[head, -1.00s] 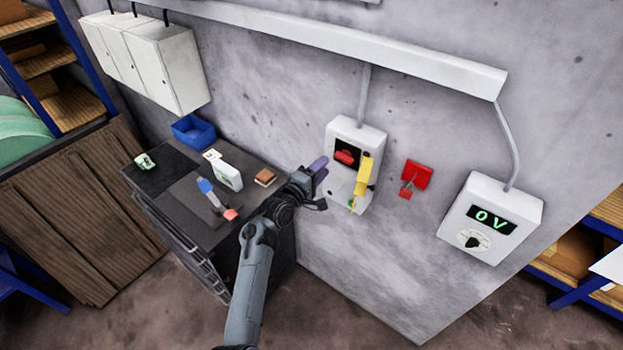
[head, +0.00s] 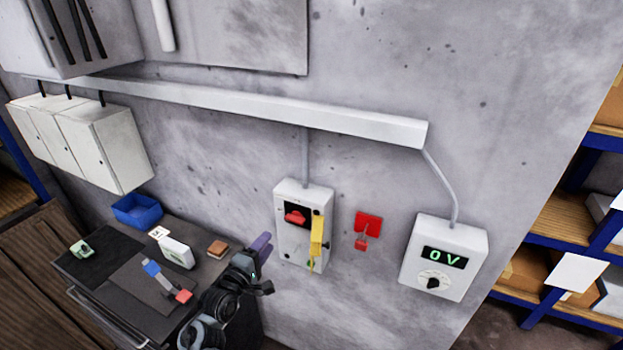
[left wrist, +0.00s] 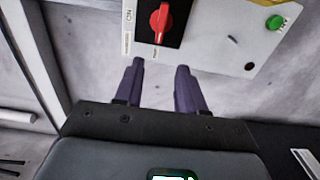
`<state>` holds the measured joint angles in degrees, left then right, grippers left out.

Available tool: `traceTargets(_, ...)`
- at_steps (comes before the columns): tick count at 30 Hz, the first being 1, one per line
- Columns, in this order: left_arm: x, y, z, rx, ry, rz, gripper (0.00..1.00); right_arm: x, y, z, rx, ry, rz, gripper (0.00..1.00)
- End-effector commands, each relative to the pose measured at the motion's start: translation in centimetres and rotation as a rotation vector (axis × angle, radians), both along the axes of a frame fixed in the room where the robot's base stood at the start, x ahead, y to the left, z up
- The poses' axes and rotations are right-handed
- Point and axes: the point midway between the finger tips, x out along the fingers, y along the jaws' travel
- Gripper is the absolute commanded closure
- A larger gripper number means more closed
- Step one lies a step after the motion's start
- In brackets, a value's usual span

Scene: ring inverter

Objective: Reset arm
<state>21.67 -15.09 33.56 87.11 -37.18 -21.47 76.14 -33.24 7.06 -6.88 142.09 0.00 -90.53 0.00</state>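My left gripper (head: 262,246) is in front of the wall, just left of the white switch box (head: 294,246) in the head view. In the left wrist view its two purple fingers (left wrist: 158,82) are apart with nothing between them, below the red rotary switch (left wrist: 161,22). The box also has a green button (left wrist: 275,22). In the head view the red switch (head: 297,217) and a yellow tag or padlock piece (head: 317,236) show on the box front. My right gripper is in neither view.
A red bracket (head: 368,222) hangs on the wall, with a meter box (head: 475,244) reading 0 V to its right. A dark workbench (head: 95,262) at left holds a blue bin (head: 137,210), a white device (head: 177,252), a brown block (head: 218,249) and a red-and-blue tool (head: 166,282).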

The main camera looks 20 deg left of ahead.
Motion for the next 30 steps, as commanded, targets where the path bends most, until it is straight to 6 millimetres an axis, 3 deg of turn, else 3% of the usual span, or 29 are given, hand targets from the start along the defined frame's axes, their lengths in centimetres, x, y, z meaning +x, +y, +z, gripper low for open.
traceTargets(5, -2.2, 1.0, -1.7, 0.180, 0.088, 0.008, 0.61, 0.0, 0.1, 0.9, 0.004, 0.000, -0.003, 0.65)
traceTargets(8, -5.2, 1.8, -3.5, 0.397, 0.196, -0.003, 0.61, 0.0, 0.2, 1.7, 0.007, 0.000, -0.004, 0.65)
traceTargets(14, -15.3, 1.5, -6.8, 0.928, 0.469, -0.160, 0.61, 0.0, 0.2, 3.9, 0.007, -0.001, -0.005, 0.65)
traceTargets(21, -29.8, -2.2, -7.5, 1.362, 0.691, -0.567, 0.61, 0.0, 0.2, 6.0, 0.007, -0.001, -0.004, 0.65)
traceTargets(25, -35.5, -4.0, -7.0, 1.457, 0.732, -0.765, 0.61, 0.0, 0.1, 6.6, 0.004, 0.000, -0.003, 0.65)
traceTargets(30, -39.8, -5.3, -6.3, 1.505, 0.745, -0.923, 0.61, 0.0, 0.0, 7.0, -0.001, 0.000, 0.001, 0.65)
